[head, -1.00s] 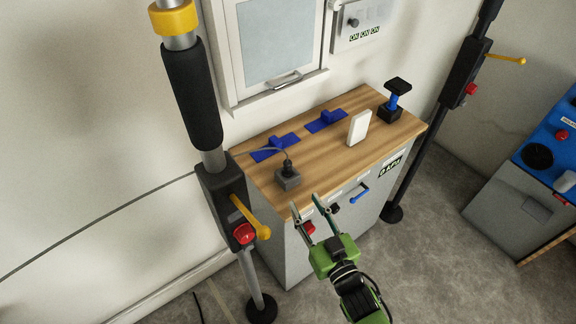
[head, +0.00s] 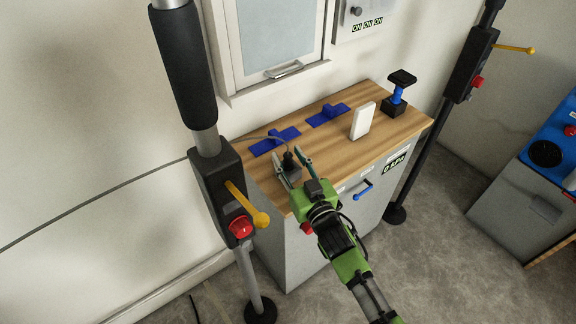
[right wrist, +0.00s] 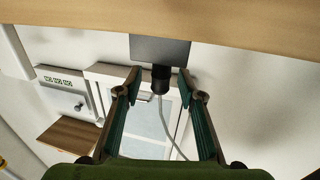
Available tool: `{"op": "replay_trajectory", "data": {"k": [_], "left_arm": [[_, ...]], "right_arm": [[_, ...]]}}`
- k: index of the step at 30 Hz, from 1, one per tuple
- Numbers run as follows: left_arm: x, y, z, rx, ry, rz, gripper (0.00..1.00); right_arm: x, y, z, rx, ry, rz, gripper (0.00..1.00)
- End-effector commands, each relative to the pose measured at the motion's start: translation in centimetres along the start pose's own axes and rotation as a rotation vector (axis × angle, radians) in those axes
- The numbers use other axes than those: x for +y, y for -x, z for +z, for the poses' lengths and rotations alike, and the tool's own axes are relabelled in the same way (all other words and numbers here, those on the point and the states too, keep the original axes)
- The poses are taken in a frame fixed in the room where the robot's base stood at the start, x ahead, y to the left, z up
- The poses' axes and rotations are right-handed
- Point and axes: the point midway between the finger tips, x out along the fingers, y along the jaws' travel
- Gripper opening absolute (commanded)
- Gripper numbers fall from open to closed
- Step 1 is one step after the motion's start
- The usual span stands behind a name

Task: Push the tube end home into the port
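The grey port block (head: 291,178) sits near the front left of the wooden worktop, partly behind my right gripper. The black tube end (head: 288,162) stands upright on top of the block, and a thin grey tube (head: 262,138) runs from it to the left. My right gripper (head: 290,160) is open, its fingers to either side of the tube end. In the right wrist view the black tube end (right wrist: 161,78) meets the grey block (right wrist: 160,48), between and apart from the fingertips (right wrist: 160,84). I cannot tell how deeply it is seated. My left gripper is not in view.
Upright posts (head: 210,141) with yellow levers flank the bench. A cabinet (head: 275,45) hangs behind.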

Motion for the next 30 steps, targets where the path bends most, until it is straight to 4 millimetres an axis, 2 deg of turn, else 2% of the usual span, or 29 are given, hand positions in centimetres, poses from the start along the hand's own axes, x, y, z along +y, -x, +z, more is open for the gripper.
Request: {"op": "replay_trajectory", "data": {"k": [3, 10, 11, 14, 15, 25, 30], "left_arm": [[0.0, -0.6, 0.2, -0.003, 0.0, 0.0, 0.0], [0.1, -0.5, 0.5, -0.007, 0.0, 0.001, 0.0], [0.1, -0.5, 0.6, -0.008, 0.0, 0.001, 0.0], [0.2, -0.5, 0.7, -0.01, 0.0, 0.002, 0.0], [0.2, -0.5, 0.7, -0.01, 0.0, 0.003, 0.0], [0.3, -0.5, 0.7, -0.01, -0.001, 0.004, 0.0], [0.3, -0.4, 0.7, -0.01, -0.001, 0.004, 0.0]], "right_arm": [[-0.1, -0.9, 0.1, -0.001, 0.0, 0.0, 0.36], [-0.1, -1.0, 0.0, -0.001, 0.0, 0.0, 0.36], [-0.1, -1.0, 0.0, -0.001, 0.0, 0.0, 0.31], [-0.1, -1.0, 0.0, -0.001, 0.0, 0.0, 0.05], [-0.1, -1.0, 0.0, -0.001, 0.0, 0.0, 0.0], [0.0, -1.0, -0.1, -0.001, 0.0, 0.0, 0.0], [0.0, -1.0, -1.1, 0.002, 0.002, 0.0, 0.0]]}}
